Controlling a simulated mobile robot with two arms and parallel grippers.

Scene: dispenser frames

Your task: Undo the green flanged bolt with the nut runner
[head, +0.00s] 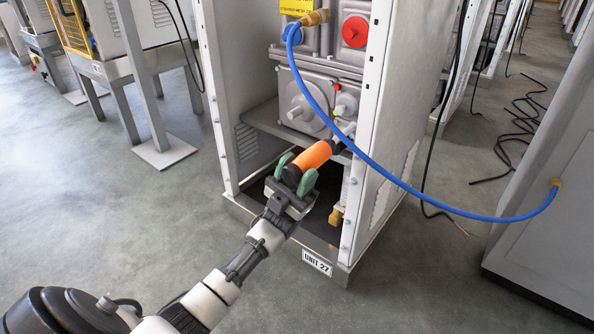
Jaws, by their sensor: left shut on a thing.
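My left gripper (298,177), with green finger pads, is shut on the nut runner (314,155), an orange tool with black ends. The nut runner is tilted, its front end pointing up and to the right into the open cabinet, near the right post. Its tip is close to grey fittings below the gearbox housing; I cannot tell whether it touches anything. I cannot make out the green flanged bolt; the tool or the post may hide it. My right gripper is not in view.
The open cabinet (226,100) marked UNIT 27 holds grey housings (312,100), a red cap (355,31) and a brass fitting (336,216). A blue hose (420,190) sags across its front right to a grey cabinet (553,230). Black cables (515,135) lie on the floor.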

